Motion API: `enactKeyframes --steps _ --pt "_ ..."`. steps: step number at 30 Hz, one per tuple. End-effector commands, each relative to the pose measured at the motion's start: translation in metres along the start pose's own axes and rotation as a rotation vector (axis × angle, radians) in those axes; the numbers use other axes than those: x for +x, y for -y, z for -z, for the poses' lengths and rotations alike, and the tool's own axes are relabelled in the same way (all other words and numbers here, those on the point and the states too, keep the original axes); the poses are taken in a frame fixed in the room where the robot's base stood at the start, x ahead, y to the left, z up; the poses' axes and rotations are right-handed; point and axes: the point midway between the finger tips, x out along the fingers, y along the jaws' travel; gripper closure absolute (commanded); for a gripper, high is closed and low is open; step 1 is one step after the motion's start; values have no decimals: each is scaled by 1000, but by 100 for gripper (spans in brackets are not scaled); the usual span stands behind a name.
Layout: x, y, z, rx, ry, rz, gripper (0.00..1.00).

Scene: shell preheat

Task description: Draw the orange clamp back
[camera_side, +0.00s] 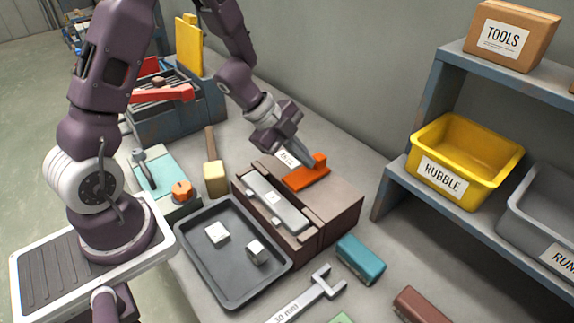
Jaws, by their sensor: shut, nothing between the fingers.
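The orange clamp (308,174) sits on top of a brown block-like fixture (338,198), toward its back. It has a flat plate and a small raised knob at its right end. My gripper (306,163) reaches down from the upper left with its fingers shut and empty. The fingertips are at the clamp, just left of the raised knob; I cannot tell whether they touch it. A grey metal bar (275,203) lies on the front part of the fixture. A small white label beside the fingers is partly hidden.
A dark tray (196,281) with two light cubes lies in front of the fixture. A mallet (214,177), a spanner (312,293) and a teal block (360,259) lie nearby. A shelf with a yellow RUBBLE bin (465,155) stands at right.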

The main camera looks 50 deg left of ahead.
Motion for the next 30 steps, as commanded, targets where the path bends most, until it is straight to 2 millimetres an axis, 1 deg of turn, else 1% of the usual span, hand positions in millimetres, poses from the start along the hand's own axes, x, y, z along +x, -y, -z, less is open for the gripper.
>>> enactKeyframes --steps 1,5,8,11,14,15,17,18,21,24,27,29,30 --pt "1 6 0 -2 0 12 100" --pt "1 6 0 -3 0 13 100" --pt "-1 2 0 -6 0 13 100" --pt "-8 -11 0 -6 0 10 100" --pt "-18 -31 0 -7 0 4 100" --pt "-22 -38 0 -6 2 4 100" --pt "-40 -34 0 3 0 13 100" --pt "-51 -34 0 5 2 13 100" --pt "-77 -35 0 5 3 11 100" --pt "-99 -36 0 4 2 8 100" --pt "-113 -36 0 3 0 6 100" --pt "-118 -36 0 1 2 8 100" --pt "-121 -32 1 -5 13 28 100"
